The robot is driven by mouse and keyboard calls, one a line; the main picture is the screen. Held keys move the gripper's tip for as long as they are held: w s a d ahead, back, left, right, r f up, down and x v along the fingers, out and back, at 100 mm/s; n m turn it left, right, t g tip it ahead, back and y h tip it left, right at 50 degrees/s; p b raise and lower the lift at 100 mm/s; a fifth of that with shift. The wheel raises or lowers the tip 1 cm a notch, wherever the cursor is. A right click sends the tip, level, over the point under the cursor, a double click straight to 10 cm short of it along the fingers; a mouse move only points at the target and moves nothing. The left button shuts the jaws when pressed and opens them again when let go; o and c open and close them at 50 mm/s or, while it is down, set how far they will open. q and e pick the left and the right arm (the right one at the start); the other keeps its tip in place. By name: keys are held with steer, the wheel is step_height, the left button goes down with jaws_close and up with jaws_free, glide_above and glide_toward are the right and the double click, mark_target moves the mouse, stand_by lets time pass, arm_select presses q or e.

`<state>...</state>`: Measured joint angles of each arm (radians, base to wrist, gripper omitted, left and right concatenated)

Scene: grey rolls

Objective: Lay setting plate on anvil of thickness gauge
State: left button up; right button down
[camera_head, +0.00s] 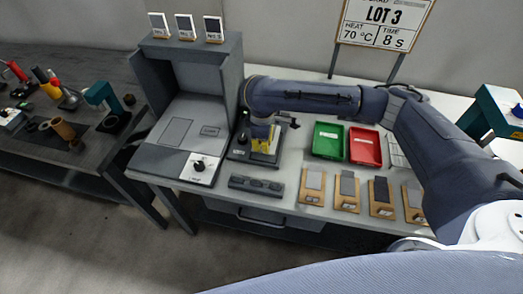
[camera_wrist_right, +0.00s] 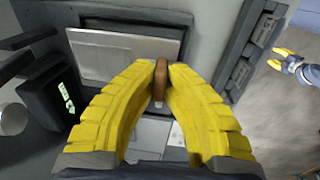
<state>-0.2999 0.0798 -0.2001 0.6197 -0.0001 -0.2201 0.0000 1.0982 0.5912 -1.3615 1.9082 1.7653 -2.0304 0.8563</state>
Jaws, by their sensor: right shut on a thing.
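My right gripper (camera_head: 267,143) is over a dark device (camera_head: 240,154) on the bench, right of the grey press. In the right wrist view its yellow fingers (camera_wrist_right: 161,88) are shut on a small brown piece (camera_wrist_right: 161,70). A light grey metal plate (camera_wrist_right: 115,58) lies behind that piece; I cannot tell whether they are joined. A black box with green digits (camera_wrist_right: 64,97) stands to the left. The fingers hide much of what lies below. I cannot tell where the anvil is. My left gripper (camera_wrist_right: 277,58) shows small and open at the wrist view's right edge, away from the bench.
The grey press (camera_head: 190,125) stands at left. A dark slotted block (camera_head: 256,186) lies in front. Green (camera_head: 328,140) and red (camera_head: 365,146) trays and several sample boards (camera_head: 347,190) are to the right. A teal C-shaped device (camera_head: 488,112) stands at far right.

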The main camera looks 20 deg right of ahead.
steer(key=shift+f, duration=1.7)
steer(key=shift+f, duration=0.1)
steer(key=c, duration=1.6)
jaws_free()
steer(key=shift+o, duration=0.2)
step_height(320, 180, up, 12)
steer(key=s, duration=0.1)
steer(key=shift+a, duration=0.25)
steer(key=shift+a, duration=0.1)
